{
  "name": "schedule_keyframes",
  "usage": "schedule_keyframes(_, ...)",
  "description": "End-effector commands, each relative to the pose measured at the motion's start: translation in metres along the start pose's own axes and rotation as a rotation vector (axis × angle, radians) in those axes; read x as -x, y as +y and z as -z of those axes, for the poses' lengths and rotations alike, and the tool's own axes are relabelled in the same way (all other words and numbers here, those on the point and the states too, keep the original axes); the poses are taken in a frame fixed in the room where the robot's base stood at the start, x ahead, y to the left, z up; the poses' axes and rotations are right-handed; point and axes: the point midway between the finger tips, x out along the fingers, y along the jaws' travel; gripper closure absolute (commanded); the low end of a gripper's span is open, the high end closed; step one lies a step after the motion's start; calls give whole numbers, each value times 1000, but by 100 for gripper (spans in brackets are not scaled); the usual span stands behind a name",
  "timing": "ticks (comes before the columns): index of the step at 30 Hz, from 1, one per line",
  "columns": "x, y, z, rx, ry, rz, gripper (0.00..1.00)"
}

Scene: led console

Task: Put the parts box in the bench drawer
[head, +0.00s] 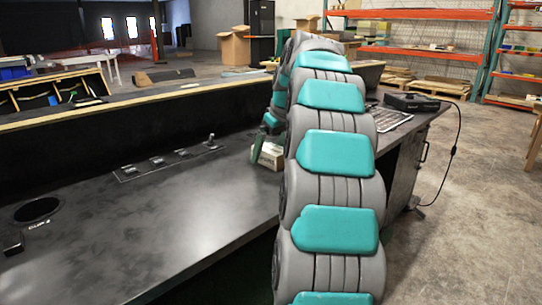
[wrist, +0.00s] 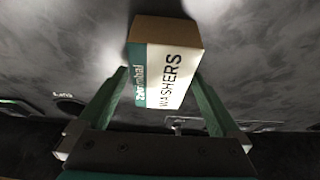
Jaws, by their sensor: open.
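The parts box (wrist: 165,78) is a small cardboard box with a white and green label reading WASHERS, seen in the wrist view. It stands on the dark bench top (head: 130,235). In the head view the box (head: 271,156) is partly hidden behind my arm. My gripper (wrist: 161,73) is open, with one green finger on each side of the box. I cannot tell whether either finger touches it. In the head view a green finger (head: 257,146) shows left of the box. I cannot make out an open bench drawer; my arm hides part of the bench.
Several switches (head: 168,160) are set in the bench top, and a round hole (head: 37,209) lies at the left. A keyboard (head: 388,119) and a black case (head: 411,102) are on the right part. A cable (head: 457,135) hangs off the right end.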

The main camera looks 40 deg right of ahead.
Motion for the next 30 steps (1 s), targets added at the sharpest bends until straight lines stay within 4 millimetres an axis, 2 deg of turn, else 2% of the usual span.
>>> schedule_keyframes(23, -5, 0, -2, 0, 0, 0, 0)
schedule_keyframes(30, -5, 0, -2, 0, 0, 0, 25)
